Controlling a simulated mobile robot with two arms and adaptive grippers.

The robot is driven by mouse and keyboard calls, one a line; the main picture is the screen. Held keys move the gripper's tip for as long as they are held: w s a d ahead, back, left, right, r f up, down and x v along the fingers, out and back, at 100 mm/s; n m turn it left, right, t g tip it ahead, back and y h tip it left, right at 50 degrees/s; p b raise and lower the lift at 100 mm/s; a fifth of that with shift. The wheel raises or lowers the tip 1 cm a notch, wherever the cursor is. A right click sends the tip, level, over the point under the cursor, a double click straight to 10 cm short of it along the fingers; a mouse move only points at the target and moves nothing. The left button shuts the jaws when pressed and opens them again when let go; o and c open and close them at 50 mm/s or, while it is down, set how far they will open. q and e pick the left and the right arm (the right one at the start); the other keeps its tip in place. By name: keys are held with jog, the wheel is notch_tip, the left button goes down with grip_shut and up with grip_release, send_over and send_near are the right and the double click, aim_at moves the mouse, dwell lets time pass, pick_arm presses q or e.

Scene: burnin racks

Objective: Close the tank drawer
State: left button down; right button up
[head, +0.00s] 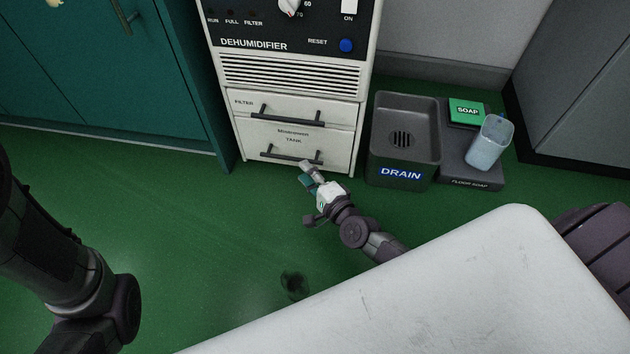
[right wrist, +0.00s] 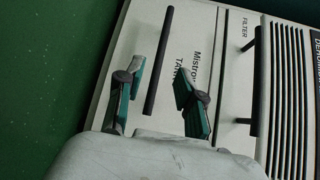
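The tank drawer (head: 345,148) is the lower drawer of the white dehumidifier (head: 218,50). Its front looks about flush with the filter drawer above; I cannot tell whether a small gap is left. Its dark bar handle (head: 275,155) runs across the front. My right gripper (head: 308,174) is low in front of the drawer, by the handle's right part. In the right wrist view the right gripper (right wrist: 154,82) is open, its teal fingers apart on either side of the handle (right wrist: 160,60); neither clearly touches it. My left gripper is out of view.
The filter drawer (head: 340,110) is above. The black drain basin (head: 404,145) stands right of the dehumidifier. Beyond it a translucent container (head: 490,143) and green soap box (head: 467,113) sit on a dark stand (head: 471,183). Teal cabinet (head: 110,70) at left. Green floor (head: 190,220) in front is mostly clear.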

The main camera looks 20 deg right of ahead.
jog(key=v, duration=0.4)
dwell(0.5)
